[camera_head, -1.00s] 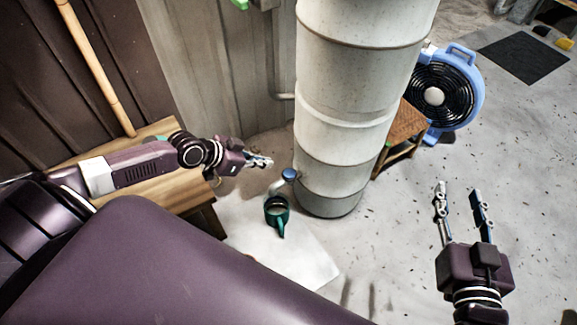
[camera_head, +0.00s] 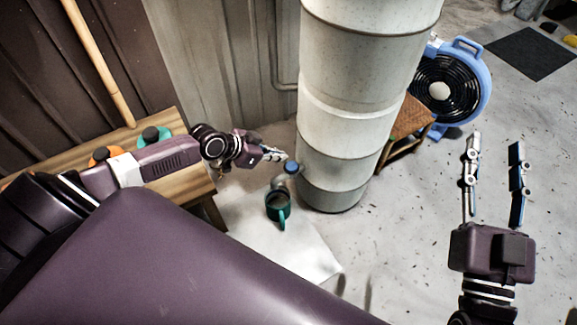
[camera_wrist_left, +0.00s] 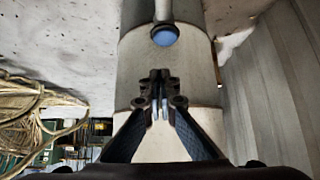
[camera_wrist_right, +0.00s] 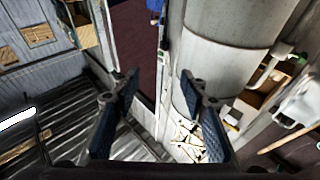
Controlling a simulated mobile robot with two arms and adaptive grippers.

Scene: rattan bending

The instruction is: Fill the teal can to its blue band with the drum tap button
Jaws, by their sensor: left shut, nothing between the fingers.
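The teal can (camera_head: 278,206) stands on a pale sheet on the floor, beneath the tap at the foot of the tall drum (camera_head: 335,150). Its inside looks dark; the water level and the blue band cannot be made out. The blue tap button (camera_head: 291,168) is on the drum's lower left side, and it also shows in the left wrist view (camera_wrist_left: 165,36). My left gripper (camera_head: 284,155) is shut and empty, its tips just above and left of the button, apparently apart from it. My right gripper (camera_head: 494,140) is open and empty over bare floor at the right.
A wooden bench (camera_head: 185,180) with orange and teal items stands under my left arm. A wooden stool (camera_head: 408,125) and a blue fan (camera_head: 450,85) stand behind the drum at the right. The pale sheet (camera_head: 300,255) covers floor in front.

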